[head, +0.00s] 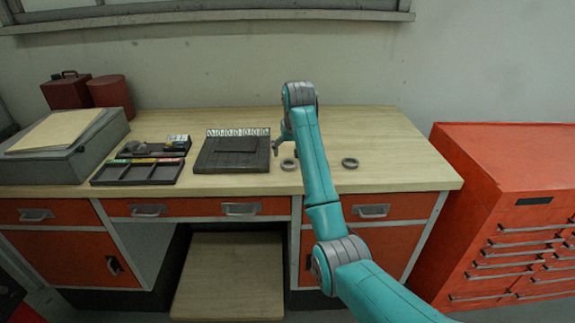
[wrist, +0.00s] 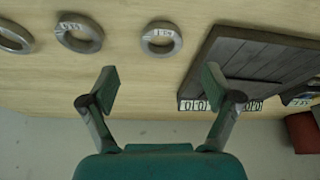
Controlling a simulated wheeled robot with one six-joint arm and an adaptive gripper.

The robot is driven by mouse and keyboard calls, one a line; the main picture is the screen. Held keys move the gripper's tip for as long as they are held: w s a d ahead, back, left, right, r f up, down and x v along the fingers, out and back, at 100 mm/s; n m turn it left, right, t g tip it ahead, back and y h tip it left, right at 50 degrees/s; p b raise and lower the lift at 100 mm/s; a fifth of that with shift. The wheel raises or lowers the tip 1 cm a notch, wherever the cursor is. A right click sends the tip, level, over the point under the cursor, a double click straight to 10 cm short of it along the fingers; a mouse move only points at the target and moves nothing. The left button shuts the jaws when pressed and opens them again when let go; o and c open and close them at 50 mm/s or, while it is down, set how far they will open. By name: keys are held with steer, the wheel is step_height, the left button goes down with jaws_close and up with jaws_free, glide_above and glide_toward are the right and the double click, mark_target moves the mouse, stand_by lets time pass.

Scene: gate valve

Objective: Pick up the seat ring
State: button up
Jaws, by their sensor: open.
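Three grey metal rings lie flat on the wooden bench top in the wrist view: a right ring (wrist: 176,48), a middle ring (wrist: 82,47) and a left ring (wrist: 27,42) cut by the picture edge. The right and middle rings carry small white labels, too small to read. I cannot tell which is the seat ring. In the head view, one ring (head: 289,168) lies just left of my arm and another (head: 351,167) to its right; my arm seems to hide the third. My gripper (wrist: 161,82) is open and empty, above the bench, its fingers apart from the rings.
A dark slatted tray (head: 230,158) lies left of the rings in the head view. Further left are a compartment tray (head: 137,175), a grey box (head: 62,160) and red containers (head: 110,92). The bench's right part (head: 410,160) is clear. A red drawer cabinet (head: 500,190) stands to the right.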

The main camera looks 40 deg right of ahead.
mark_target(289, 163)
steer(key=shift+x, duration=3.1)
steer(key=shift+a, duration=0.15)
steer(key=c, duration=1.4)
